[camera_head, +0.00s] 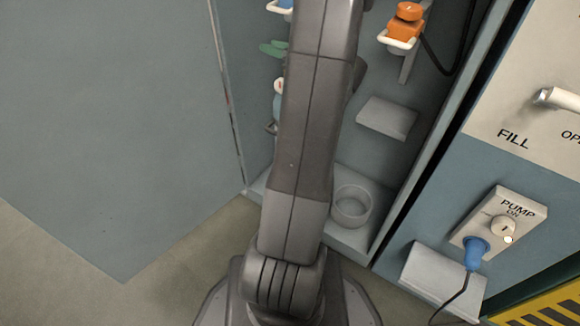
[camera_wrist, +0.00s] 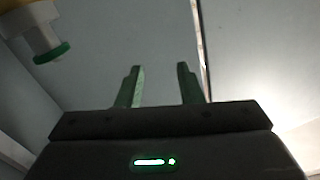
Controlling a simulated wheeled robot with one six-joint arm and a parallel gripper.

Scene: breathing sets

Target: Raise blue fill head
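A small blue piece (camera_head: 286,4), perhaps the blue fill head, shows at the top edge of the head view in a white holder (camera_head: 278,9). It is cut off by the frame and partly hidden by my arm. My gripper (camera_wrist: 160,66) is open in the wrist view, with nothing between its two green-lit fingers. The gripper is out of the head view. No blue head shows in the wrist view, so its distance from my gripper cannot be told.
An orange head (camera_head: 405,24) sits in a white holder at right. A white fitting with a green ring (camera_wrist: 52,52) is left of my fingers. A pump panel (camera_head: 497,222) with a blue plug (camera_head: 476,250) is at right. A round cup (camera_head: 351,206) stands on the cabinet floor.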

